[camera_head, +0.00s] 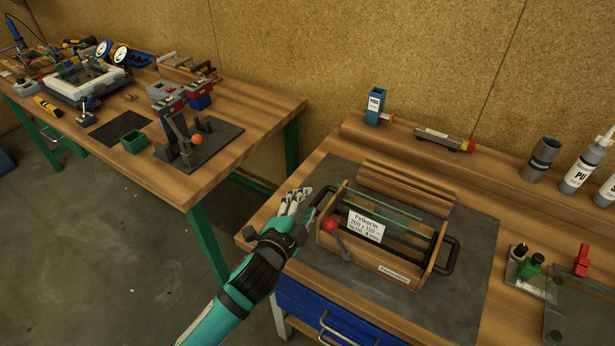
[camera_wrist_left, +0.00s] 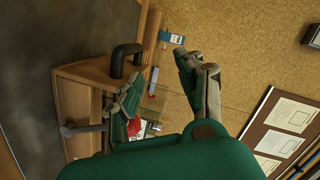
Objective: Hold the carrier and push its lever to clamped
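The carrier (camera_head: 375,255) is a wooden box frame holding upright glass panes and a white label, with a black handle at each end. Its lever (camera_head: 345,245) has a red knob and sits on the front face, the knob leaning up and left. My left gripper (camera_head: 297,208) is just left of the carrier, beside its left handle (camera_head: 322,200). In the left wrist view my left gripper (camera_wrist_left: 165,85) has its fingers spread apart, with nothing visible between them. The carrier's wooden end (camera_wrist_left: 78,110) and black handle (camera_wrist_left: 125,58) show there beyond the fingers. My right gripper is not in view.
The carrier stands on a dark mat (camera_head: 465,300) on the wooden bench. A ribbed wooden rack (camera_head: 405,188) is close behind it. Bottles (camera_head: 580,170), a grey cup (camera_head: 541,160) and a glass plate (camera_head: 585,310) are to the right. Another cluttered table (camera_head: 255,110) stands at left.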

